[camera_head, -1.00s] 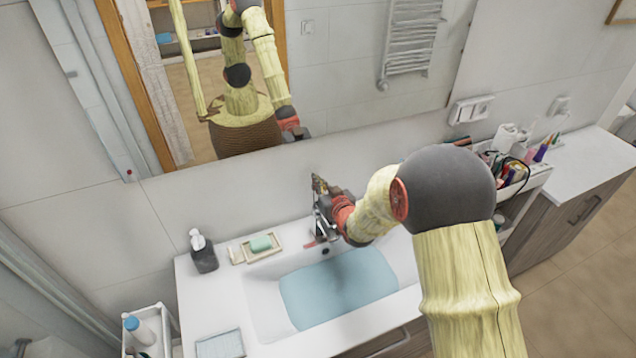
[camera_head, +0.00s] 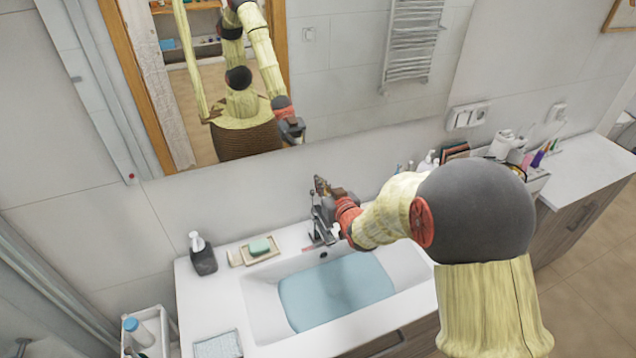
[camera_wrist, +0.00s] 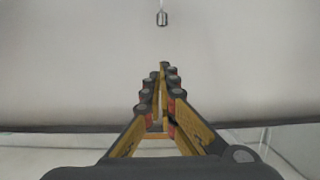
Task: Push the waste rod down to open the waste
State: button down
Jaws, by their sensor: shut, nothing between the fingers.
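The sink basin (camera_head: 256,300) holds blue-tinted water (camera_head: 335,290). The metal tap (camera_head: 322,234) stands at its back edge, partly covered by my gripper (camera_head: 320,184). A thin upright rod (camera_head: 311,198) shows just left of my gripper, behind the tap; it looks like the waste rod. In the wrist view, a small metal knob on a thin stem (camera_wrist: 162,18) shows at top centre, in line with my fingers (camera_wrist: 162,68) but apart from them. My fingers are shut and empty. The drain is not clearly visible.
A mirror (camera_head: 350,100) hangs on the wall behind the sink. A soap dispenser (camera_head: 203,255) and a soap dish with green soap (camera_head: 260,246) stand left of the tap. Cosmetics and a cart are at the right, partly behind my arm.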

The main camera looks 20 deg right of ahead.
jog(key=shift+v, duration=3)
jog(key=shift+d, duration=0.1)
jog(key=shift+r, duration=0.1)
jog(key=s+d+r+m+g+h+b, duration=0.1)
jog(key=s+r+g+b, duration=0.1)
jog(key=s, duration=0.5)
jog(key=s+d+r+g+h+b, duration=0.1)
jog(key=s+r+g+h+b, duration=0.15)
jog(key=s, duration=0.45)
jog(key=s+a+g+y+b, duration=0.1)
jog(key=s+g, duration=0.1)
jog(key=s, duration=0.8)
jog(key=s+a+f+g+b, duration=0.1)
jog(key=s+a+g+b, duration=0.1)
jog(key=s, duration=0.9)
jog(key=shift+a+g+y, duration=0.2)
jog(key=shift+g+y, duration=0.15)
jog(key=shift+g, duration=0.1)
